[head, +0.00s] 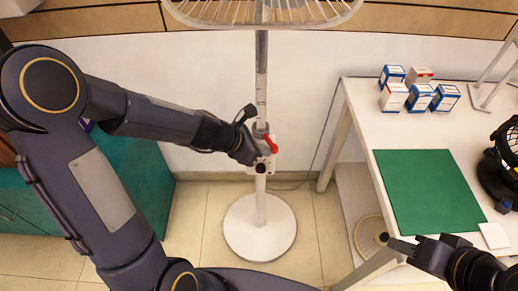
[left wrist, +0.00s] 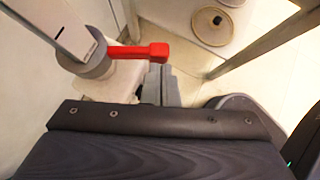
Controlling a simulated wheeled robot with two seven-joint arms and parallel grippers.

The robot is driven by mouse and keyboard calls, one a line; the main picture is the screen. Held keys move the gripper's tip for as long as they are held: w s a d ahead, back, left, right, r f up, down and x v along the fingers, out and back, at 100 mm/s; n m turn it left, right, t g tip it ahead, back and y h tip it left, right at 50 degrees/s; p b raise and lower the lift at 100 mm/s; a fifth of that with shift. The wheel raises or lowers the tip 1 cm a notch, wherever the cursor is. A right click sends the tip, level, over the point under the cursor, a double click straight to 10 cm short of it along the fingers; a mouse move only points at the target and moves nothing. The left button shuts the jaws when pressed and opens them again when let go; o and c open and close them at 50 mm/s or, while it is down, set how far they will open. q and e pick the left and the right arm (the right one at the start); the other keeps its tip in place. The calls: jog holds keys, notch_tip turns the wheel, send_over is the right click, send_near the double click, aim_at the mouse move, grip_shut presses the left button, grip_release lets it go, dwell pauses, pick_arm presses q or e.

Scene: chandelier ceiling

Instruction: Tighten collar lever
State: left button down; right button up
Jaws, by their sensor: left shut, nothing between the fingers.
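A white stand fan has an upright pole (head: 261,85), a round white base (head: 260,228) and a wire cage (head: 262,12) at the top. The collar (left wrist: 92,62) on the pole is grey, with a red lever (head: 271,144) on its right side. In the left wrist view the red lever (left wrist: 140,52) points right, roughly level. My left gripper (head: 256,157) is at the collar, just below the lever. Its shut, empty fingers (left wrist: 160,84) lie close under the lever's end; I cannot tell if they touch it. My right gripper (head: 395,243) is by the table's front edge, its jaws unclear.
A white table (head: 360,105) at right holds several small boxes (head: 419,97), a green mat (head: 428,190), a white square pad (head: 494,235) and a dark fan-like device (head: 500,170). A round disc (head: 370,236) lies below it. A teal cabinet (head: 130,165) stands left.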

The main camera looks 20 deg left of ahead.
pick_arm(q)
jog(key=shift+w+d, duration=0.2)
jog(key=shift+d, duration=0.4)
jog(key=shift+a, duration=0.2)
